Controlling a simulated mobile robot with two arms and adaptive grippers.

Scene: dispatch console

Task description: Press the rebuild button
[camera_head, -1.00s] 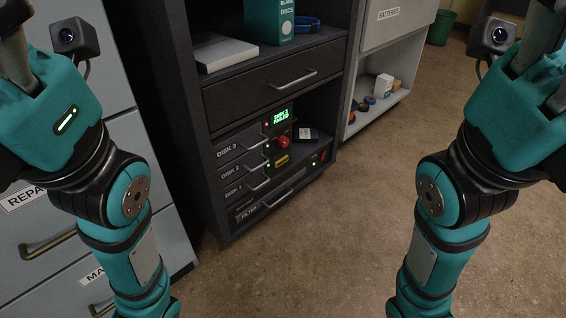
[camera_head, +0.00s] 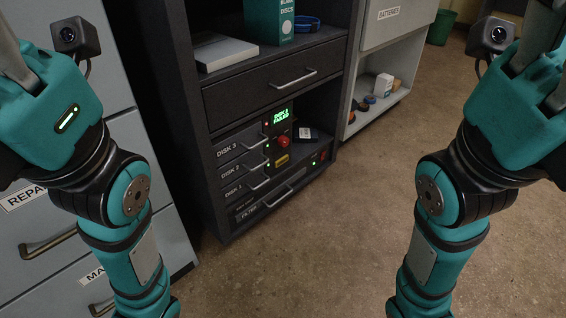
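The disk unit (camera_head: 240,165) sits low in the dark cabinet, with drawers marked DISK 3, DISK 2 and DISK 1. Beside them are a red round button (camera_head: 283,141) and, just below it, a small yellow piece (camera_head: 282,160) whose lettering is too small to read. I cannot tell which is the rebuild button. A green lit display (camera_head: 281,115) above shows a "FAILED" message. My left gripper (camera_head: 14,62) is at the top left and my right gripper (camera_head: 538,48) at the top right. Both are well away from the unit, with fingertips cut off by the frame.
A handled drawer (camera_head: 275,83) lies above the unit, and a filter drawer (camera_head: 265,202) below it. Grey drawers (camera_head: 150,200) stand at left, open shelves (camera_head: 378,120) at right. The brown floor (camera_head: 310,260) is clear.

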